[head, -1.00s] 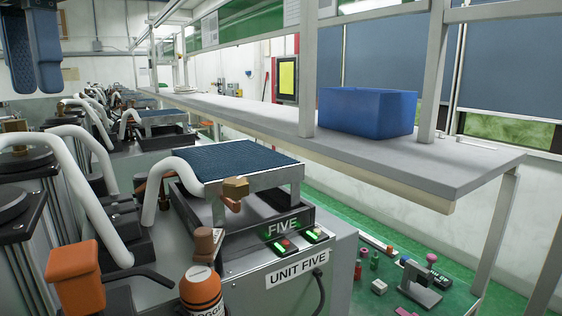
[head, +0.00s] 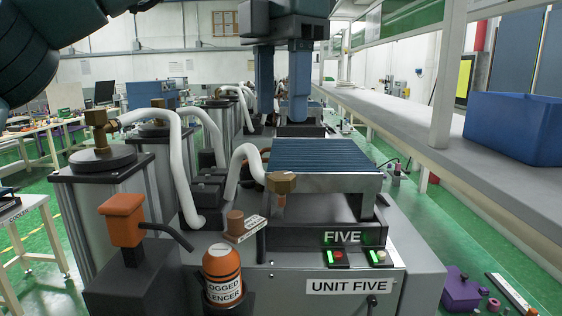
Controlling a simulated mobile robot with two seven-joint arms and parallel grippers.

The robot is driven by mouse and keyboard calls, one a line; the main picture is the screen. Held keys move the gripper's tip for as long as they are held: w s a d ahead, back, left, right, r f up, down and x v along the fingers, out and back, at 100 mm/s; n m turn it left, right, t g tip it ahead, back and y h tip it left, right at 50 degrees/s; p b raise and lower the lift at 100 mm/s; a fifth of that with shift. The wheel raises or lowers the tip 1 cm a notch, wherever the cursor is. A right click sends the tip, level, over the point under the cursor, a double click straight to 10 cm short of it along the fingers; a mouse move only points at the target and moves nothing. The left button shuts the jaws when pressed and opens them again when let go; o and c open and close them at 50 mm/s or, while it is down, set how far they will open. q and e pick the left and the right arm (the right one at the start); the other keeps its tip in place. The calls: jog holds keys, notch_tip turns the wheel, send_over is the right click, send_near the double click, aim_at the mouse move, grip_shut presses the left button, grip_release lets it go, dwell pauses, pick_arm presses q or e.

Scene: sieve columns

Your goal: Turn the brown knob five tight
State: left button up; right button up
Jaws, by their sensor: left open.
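My left gripper (head: 281,112) hangs from the top middle of the head view, its two blue-grey fingers pointing down and apart. It is open, with nothing seen between the fingers. In the picture it lies above and behind the unit marked FIVE (head: 355,238). A brown six-sided knob (head: 281,183) sits at the front left corner of that unit's ribbed blue top (head: 325,156), below the gripper and apart from it. My right gripper is out of view.
An orange-topped bottle (head: 222,268) and an orange-headed post (head: 124,219) stand at the front left. White bent hoses (head: 245,165) rise beside the unit. A long grey shelf (head: 400,122) with a blue bin (head: 515,127) runs along the right.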

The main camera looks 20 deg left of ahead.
aim_at(281, 175)
pick_arm(q)
notch_tip(281, 175, down, 9)
jog(key=shift+r, duration=0.1)
dwell(0.3)
jog(key=shift+c, duration=0.3)
jog(key=c, duration=0.9)
